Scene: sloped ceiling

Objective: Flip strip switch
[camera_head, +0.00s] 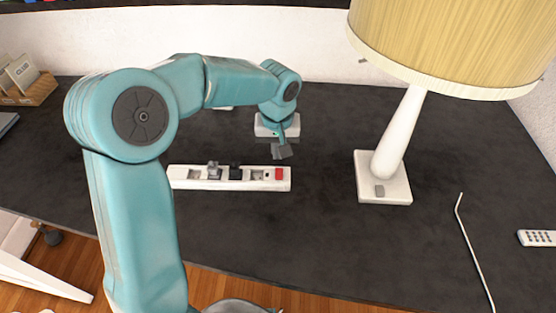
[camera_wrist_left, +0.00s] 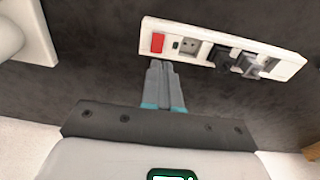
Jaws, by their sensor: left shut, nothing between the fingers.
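The white power strip (camera_head: 230,184) lies on the dark tabletop in the head view, with a red switch (camera_head: 279,174) at its right end. Plugs (camera_head: 235,171) sit in some of its sockets. My left gripper (camera_head: 282,151) is above and just behind the switch end. In the left wrist view the strip (camera_wrist_left: 290,66) runs across the top right, with the red switch (camera_wrist_left: 158,43) at its left end. The shut fingertips (camera_wrist_left: 162,66) appear just below the switch in that view; I cannot tell whether they touch the strip. My right gripper is not in view.
A lamp with a white base (camera_head: 398,192) and a yellowish shade (camera_head: 450,40) stands to the right of the strip. A white cable (camera_head: 474,245) and a remote (camera_head: 537,238) lie farther right. A wooden holder with cards (camera_head: 30,92) is at the far left. The tabletop in front of the strip is clear.

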